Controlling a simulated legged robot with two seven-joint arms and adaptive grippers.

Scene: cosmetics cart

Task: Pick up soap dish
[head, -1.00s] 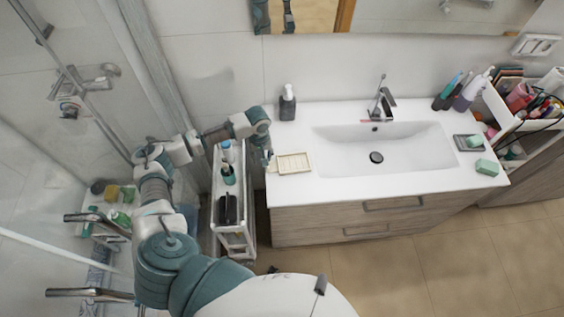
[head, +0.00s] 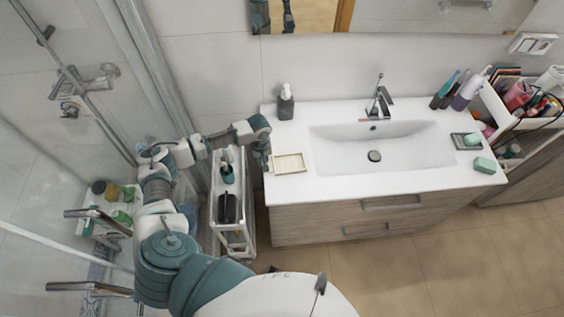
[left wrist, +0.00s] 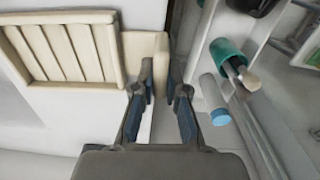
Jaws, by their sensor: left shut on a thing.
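The soap dish (head: 289,163) is a flat cream rectangle with slats, on the left front of the white countertop. In the left wrist view the slatted dish (left wrist: 62,52) fills the upper left, with a plain cream end piece beside it. My left gripper (head: 265,162) is at the dish's left end, by the counter's left edge. In the left wrist view its fingers (left wrist: 161,84) are shut on the dish's end piece. Whether the dish is clear of the counter I cannot tell. My right gripper is not in view.
A narrow white cart (head: 231,205) with bottles stands left of the counter, close to my left gripper. A grey soap dispenser (head: 285,103) stands behind the dish. The sink basin (head: 400,150) is to its right. A green soap block (head: 484,165) lies at the far right.

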